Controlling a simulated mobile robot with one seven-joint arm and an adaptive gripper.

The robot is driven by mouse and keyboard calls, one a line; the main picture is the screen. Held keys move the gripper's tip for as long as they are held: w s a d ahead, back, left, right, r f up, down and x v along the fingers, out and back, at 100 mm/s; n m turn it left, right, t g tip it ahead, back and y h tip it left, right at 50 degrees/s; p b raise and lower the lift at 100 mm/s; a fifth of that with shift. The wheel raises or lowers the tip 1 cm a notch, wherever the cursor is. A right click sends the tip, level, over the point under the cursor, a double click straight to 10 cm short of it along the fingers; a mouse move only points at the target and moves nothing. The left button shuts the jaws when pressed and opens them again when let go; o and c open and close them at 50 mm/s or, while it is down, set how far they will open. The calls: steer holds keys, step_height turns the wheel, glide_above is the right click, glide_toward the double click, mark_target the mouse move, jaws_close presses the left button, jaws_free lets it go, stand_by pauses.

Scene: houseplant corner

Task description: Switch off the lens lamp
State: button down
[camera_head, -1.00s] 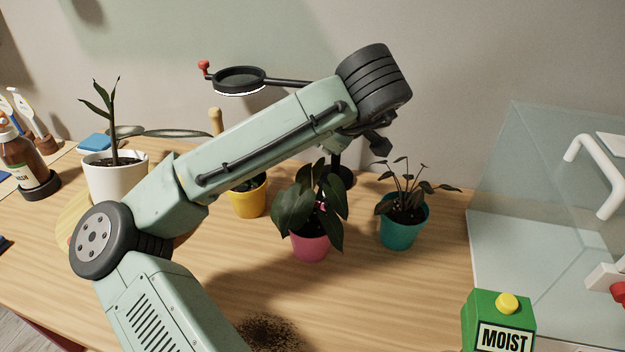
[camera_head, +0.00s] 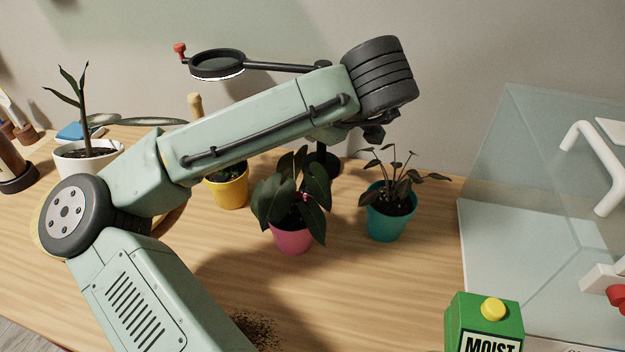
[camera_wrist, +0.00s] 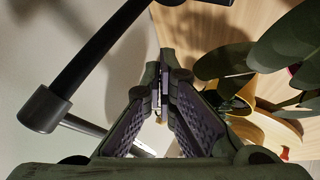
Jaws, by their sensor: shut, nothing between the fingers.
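The lens lamp (camera_head: 217,66) stands at the back of the table, with a round black lens head and a bright white strip along its lower rim. A red knob (camera_head: 180,51) sticks up at the head's left end. Its dark arm runs right, behind my arm; it also shows in the wrist view (camera_wrist: 85,62). My gripper (camera_wrist: 160,88) is shut and empty in the wrist view, to the right of that dark arm. In the head view my arm hides most of the gripper, and I cannot tell its distance to the knob.
Plants stand around the lamp in a yellow pot (camera_head: 228,191), a pink pot (camera_head: 292,238), a teal pot (camera_head: 390,218) and a white pot (camera_head: 85,161). A glass case (camera_head: 530,200) and a green MOIST box (camera_head: 484,318) are at right. Spilled soil (camera_head: 258,330) lies in front.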

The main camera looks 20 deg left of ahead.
mark_target(310, 182)
step_height(310, 182, down, 8)
steer(key=b, duration=0.6)
steer(key=shift+f, duration=0.2)
steer(key=shift+f, duration=0.1)
stand_by(0.9)
steer(key=shift+f+b, duration=0.3)
steer(key=shift+b, duration=0.1)
steer(key=shift+f+b, duration=0.35)
steer(key=shift+f, duration=0.1)
stand_by(0.5)
stand_by(0.3)
steer(key=shift+r+p, duration=0.75)
steer(key=shift+r, duration=0.1)
steer(key=shift+r, duration=0.15)
steer(key=shift+r+p, duration=2)
steer(key=shift+r, duration=0.4)
